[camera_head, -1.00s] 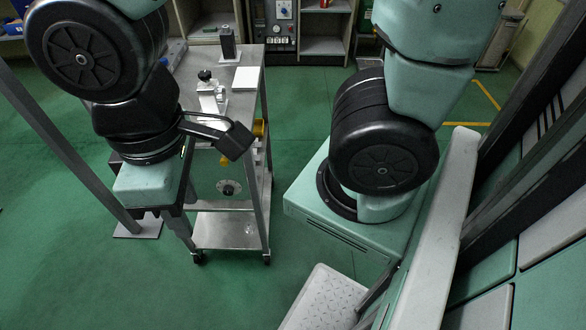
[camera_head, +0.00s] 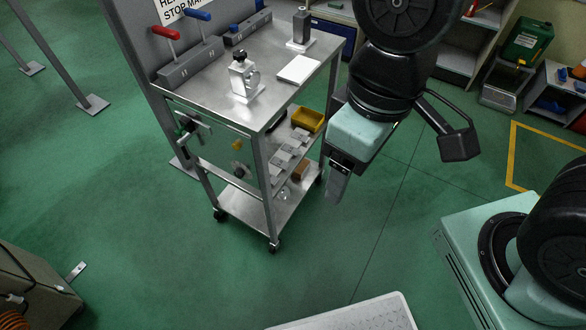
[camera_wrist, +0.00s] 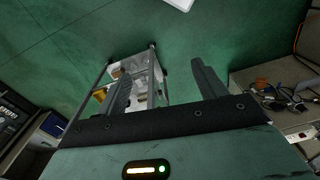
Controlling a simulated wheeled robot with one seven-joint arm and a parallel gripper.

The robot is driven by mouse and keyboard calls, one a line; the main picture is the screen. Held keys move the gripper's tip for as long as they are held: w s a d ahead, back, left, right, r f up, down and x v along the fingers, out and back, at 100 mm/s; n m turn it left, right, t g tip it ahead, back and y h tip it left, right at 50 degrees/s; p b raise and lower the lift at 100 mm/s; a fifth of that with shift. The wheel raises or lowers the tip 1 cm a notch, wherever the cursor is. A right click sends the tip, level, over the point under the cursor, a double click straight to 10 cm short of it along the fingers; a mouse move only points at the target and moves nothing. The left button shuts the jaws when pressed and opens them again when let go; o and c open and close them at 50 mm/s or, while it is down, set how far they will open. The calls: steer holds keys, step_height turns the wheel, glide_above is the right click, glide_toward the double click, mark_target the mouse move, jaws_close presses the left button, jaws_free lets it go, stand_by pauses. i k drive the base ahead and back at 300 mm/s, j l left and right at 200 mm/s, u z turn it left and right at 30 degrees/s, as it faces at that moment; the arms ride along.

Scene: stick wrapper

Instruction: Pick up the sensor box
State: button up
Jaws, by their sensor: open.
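No object is clearly marked as the sensor box. On the metal cart's top (camera_head: 218,62) are a flat white piece (camera_head: 299,69), a dark upright block on a pale base (camera_head: 301,28), and a white clamp-like fixture (camera_head: 243,78). The lower shelf holds a yellow bin (camera_head: 307,120), several small pale packs (camera_head: 283,158) and a small brown box (camera_head: 301,170). My gripper (camera_head: 338,185) hangs pointing down to the right of the cart, apart from these things. In the wrist view my gripper (camera_wrist: 162,85) has its two fingers apart, with nothing held between them.
Red- and blue-handled levers (camera_head: 187,72) stand on the cart's left side by a grey panel. Shelving (camera_head: 466,60) stands behind my arm, with a green case (camera_head: 528,40) at the upper right. Green floor (camera_head: 140,180) is clear left of the cart.

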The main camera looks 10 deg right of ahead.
mark_target(299, 172)
steer(key=l+u, duration=0.4)
steer(key=l, duration=0.3)
steer(key=l+u, duration=0.4)
steer(key=l, duration=0.3)
